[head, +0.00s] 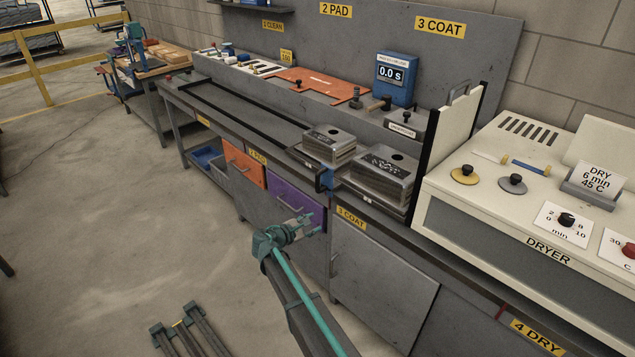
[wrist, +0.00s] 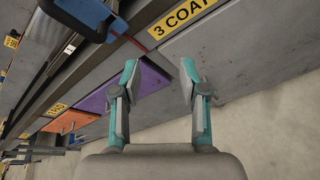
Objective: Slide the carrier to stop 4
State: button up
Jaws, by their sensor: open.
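The carrier is probably the dark piece with a blue handle (head: 325,179) on the rail along the bench front, beside the metal stacks and a little left of the front "3 COAT" label (head: 351,217). The blue handle also shows at the top left of the wrist view (wrist: 82,16). The stop 4 label, "4 DRY" (head: 538,337), is on the bench front at the lower right, below the dryer. My gripper (head: 314,223) is open and empty, below and in front of the bench edge near the purple drawer (head: 297,205). In the wrist view its two fingers (wrist: 160,70) stand apart, away from the handle.
The white dryer (head: 530,215) fills the right end of the bench. Metal stacks (head: 380,172) and a blue timer (head: 396,78) stand on the bench. A cabinet door (head: 385,285) is below the edge. The floor (head: 130,220) at left is mostly clear.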

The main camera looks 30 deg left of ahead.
aim_at(318, 177)
jog(key=w+a+r+n+t+y, duration=0.1)
jog(key=w+a+r+n+t, duration=0.3)
jog(key=a+r+n, duration=0.35)
jog(key=shift+n, duration=0.45)
jog(key=shift+w+d+r+p, duration=0.1)
jog(key=shift+w+d+p, duration=0.4)
jog(key=shift+w, duration=1.25)
jog(key=shift+w+d+r+p, duration=0.1)
jog(key=shift+w+d+p, duration=0.15)
jog(key=shift+w+p, duration=1.05)
jog(key=shift+w+d+r+p, duration=0.1)
jog(key=shift+w+d+p, duration=0.2)
jog(key=shift+w, duration=1.9)
grip_shut()
